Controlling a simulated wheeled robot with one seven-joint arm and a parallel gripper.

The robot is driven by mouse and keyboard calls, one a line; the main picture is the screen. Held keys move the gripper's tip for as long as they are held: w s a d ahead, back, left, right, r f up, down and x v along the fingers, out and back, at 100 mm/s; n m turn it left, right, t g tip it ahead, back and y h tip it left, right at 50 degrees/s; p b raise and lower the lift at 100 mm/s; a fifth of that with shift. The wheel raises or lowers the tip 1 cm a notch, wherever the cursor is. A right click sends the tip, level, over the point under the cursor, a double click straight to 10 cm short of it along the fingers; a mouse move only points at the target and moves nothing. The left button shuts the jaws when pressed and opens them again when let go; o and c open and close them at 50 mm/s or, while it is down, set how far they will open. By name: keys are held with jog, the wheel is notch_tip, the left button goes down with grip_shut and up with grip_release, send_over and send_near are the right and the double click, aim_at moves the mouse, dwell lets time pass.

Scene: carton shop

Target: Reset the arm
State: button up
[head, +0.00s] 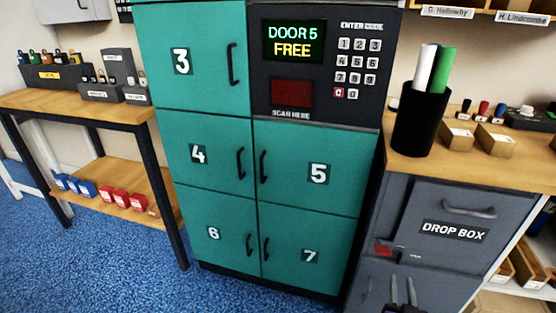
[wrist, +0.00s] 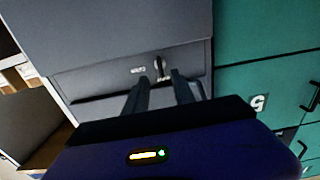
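My gripper (head: 403,281) shows at the bottom of the head view, in front of the grey drop box cabinet (head: 400,215). In the wrist view, its two dark fingers (wrist: 161,80) stand apart with nothing held between them. They point at the grey cabinet front (wrist: 120,40), where a small dark fitting with a light edge (wrist: 160,67) and small white lettering show just beyond the tips. I cannot tell how far the tips are from that surface. Most of my arm is out of view.
Teal lockers (head: 215,150) fill the centre, doors shut; their screen (head: 293,40) reads "DOOR 5 FREE". A wooden counter (head: 480,165) on the right carries a black cup (head: 422,118) with rolls and small boxes. A wooden bench (head: 75,103) stands left. Blue carpet (head: 100,265) is clear in front.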

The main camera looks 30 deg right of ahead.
jog(key=s+a+r+n+t+y, duration=0.25)
jog(key=a+r, duration=0.35)
jog(key=a, duration=0.4)
jog(key=s+a+r+n+t+y, duration=0.1)
jog(key=a+r+n+t+y, duration=0.15)
jog(key=a+r, duration=0.45)
jog(key=s+a+r+n+g+y, duration=0.15)
jog(key=s+a+r+y, duration=0.25)
jog(key=s+a, duration=0.45)
jog(key=s+a+r+n+y, duration=0.3)
jog(key=s+a+r+y, duration=0.15)
jog(key=a, duration=0.65)
notch_tip(320, 180, up, 14)
jog(key=p, duration=1.5)
jog(key=shift+s+a, duration=0.2)
jog(key=shift+s, duration=0.2)
jog(key=shift+g, duration=0.25)
